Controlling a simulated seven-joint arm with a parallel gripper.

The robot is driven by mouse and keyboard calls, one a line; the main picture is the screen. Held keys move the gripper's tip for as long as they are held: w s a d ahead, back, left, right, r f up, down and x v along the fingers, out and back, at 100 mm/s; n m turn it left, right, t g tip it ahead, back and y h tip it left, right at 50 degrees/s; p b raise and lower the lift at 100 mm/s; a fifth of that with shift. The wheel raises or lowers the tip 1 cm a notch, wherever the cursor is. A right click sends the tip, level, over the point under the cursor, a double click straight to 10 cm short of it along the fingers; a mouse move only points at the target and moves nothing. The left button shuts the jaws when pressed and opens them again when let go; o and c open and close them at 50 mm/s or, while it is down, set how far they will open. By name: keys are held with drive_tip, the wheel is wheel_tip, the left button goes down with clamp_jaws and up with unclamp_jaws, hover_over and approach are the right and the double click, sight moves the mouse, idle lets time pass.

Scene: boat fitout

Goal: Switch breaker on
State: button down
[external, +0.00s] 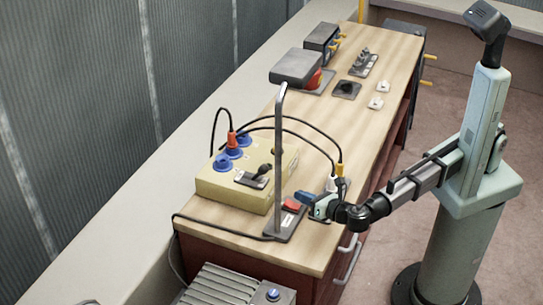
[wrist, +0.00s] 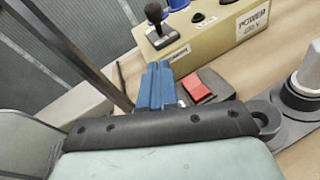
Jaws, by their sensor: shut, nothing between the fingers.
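The yellow power box (external: 232,188) sits on the near end of the wooden bench. A black-knobbed lever (external: 263,171) stands on a plate on its top. The lever also shows at the top of the wrist view (wrist: 155,16), and the box's front carries a "POWER" label (wrist: 253,22). A red rocker switch (external: 291,205) is on a dark base plate in front of the box; it also shows in the wrist view (wrist: 197,87). I cannot tell which is the breaker. My gripper (external: 304,197) has blue fingers (wrist: 157,84), shut and empty, close beside the red switch.
A grey upright post (external: 279,165) with a bent top rises from the base plate near my gripper. Black cables (external: 290,127) arch over the box. Dark devices (external: 296,67) and small white fittings (external: 376,103) occupy the far bench, with bare wood (external: 325,112) between.

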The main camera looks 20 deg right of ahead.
approach(259, 174)
drive_tip(key=f, duration=0.2)
drive_tip(key=shift+w+d+f, duration=0.3)
drive_tip(key=shift+f, duration=0.1)
drive_tip(key=shift+w+a+r, duration=0.2)
drive_tip(key=shift+w+r, duration=0.15)
drive_tip(key=shift+w, duration=0.3)
drive_tip(key=shift+w+a+r, duration=0.25)
drive_tip(key=shift+w+r, duration=0.1)
drive_tip(key=shift+w, duration=0.25)
drive_tip(key=shift+w+a+r, duration=0.2)
drive_tip(key=shift+w+r, duration=0.2)
drive_tip(key=shift+w, duration=0.25)
drive_tip(key=shift+r, duration=0.1)
